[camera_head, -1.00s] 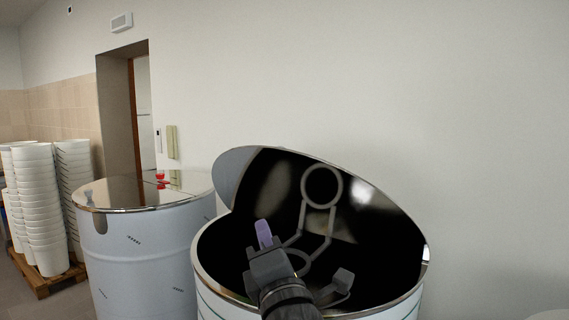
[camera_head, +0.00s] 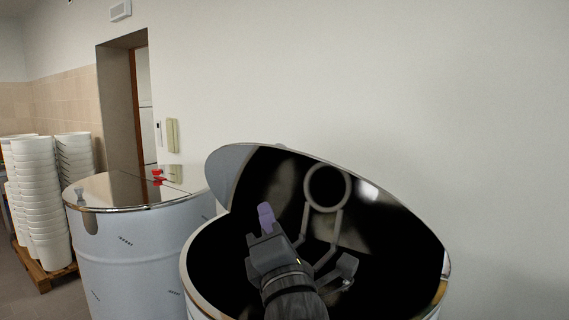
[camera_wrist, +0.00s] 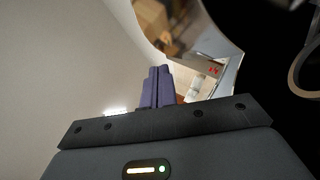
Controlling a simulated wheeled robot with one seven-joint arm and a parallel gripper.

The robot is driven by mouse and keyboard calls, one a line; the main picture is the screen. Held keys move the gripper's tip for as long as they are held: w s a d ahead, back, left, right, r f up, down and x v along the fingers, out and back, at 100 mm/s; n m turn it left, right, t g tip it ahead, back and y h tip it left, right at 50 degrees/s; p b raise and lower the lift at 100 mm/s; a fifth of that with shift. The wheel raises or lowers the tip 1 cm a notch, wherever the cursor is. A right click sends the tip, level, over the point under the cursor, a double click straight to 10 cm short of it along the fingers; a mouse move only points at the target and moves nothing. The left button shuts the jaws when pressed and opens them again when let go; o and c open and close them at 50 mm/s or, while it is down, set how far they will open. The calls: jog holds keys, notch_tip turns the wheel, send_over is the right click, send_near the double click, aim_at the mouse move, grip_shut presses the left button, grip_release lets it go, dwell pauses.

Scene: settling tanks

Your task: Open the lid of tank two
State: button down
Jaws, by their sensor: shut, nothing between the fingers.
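A steel tank (camera_head: 190,262) stands in front of me at the lower middle of the head view. Its lid (camera_head: 268,182) is raised and tilted back, with its dark, mirror-like inner face toward me. A ring-shaped fitting (camera_head: 327,167) shows on that face; I cannot tell whether it is real or a reflection. No number is readable on the tank. My gripper (camera_head: 265,212) is over the tank's opening, in front of the raised lid. Its purple fingers, also in the wrist view (camera_wrist: 157,88), are together with nothing between them. I cannot tell whether they touch the lid.
Stacked white buckets (camera_head: 40,200) stand on a pallet (camera_head: 45,275) farther left. A bare wall (camera_head: 440,100) is behind.

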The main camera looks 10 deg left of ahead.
jog(key=shift+w, duration=0.1)
jog(key=p, duration=0.9)
send_near(266, 156)
jog(key=x, duration=0.7)
jog(key=shift+a+f, duration=0.15)
jog(key=shift+a, duration=0.25)
jog(key=shift+w+d+r, duration=0.15)
jog(key=shift+w+r, duration=0.05)
jog(key=shift+w, duration=0.15)
jog(key=shift+w+r, duration=0.1)
